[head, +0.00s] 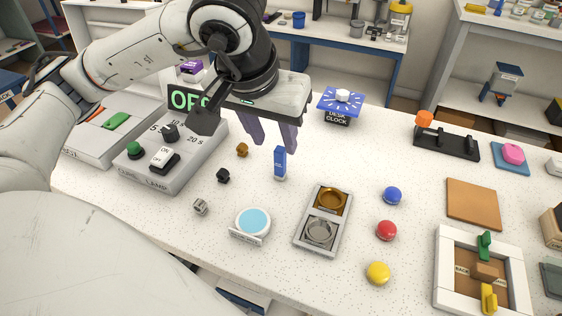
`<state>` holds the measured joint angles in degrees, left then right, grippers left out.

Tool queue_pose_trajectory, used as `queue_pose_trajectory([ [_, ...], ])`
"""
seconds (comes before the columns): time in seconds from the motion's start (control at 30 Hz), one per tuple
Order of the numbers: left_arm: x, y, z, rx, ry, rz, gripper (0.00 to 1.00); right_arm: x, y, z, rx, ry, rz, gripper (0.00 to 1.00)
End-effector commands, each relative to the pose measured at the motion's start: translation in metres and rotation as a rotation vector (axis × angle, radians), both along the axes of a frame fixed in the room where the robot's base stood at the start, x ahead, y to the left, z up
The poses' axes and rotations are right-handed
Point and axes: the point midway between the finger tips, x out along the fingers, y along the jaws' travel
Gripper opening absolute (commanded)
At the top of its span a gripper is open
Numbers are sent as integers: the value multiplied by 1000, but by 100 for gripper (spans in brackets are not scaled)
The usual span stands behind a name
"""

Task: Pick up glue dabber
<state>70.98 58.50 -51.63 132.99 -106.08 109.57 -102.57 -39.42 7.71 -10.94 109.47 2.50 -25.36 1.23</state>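A small upright blue stick with a pale base, which looks like the glue dabber (280,162), stands on the white speckled table. My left gripper (276,147) comes in from the upper left and points down. Its two purple-grey fingers are apart, and nothing is held between them. The blue stick's top shows just below the gap between the fingertips, nearer the right finger. I cannot tell the exact depth between them. My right gripper is not in view.
A lamp control box (170,160) stands left, partly behind my arm. A round pale-blue dish (253,222) and a two-cup tray (309,242) lie in front. Blue (392,195), red (386,230) and yellow (378,272) domes sit right.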

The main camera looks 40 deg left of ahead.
Motion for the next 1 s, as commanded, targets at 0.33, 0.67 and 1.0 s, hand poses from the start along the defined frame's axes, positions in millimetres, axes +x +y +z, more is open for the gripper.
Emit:
queue_pose_trajectory([
  [0.33, 18, 3, -40, -1, 5, 1, 38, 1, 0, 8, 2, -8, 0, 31],
  [0.67, 22, 4, -49, -3, 1, 0, 38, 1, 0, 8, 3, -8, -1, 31],
  [1.0, 22, 3, -49, -2, 0, 0, 0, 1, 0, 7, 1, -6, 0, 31],
])
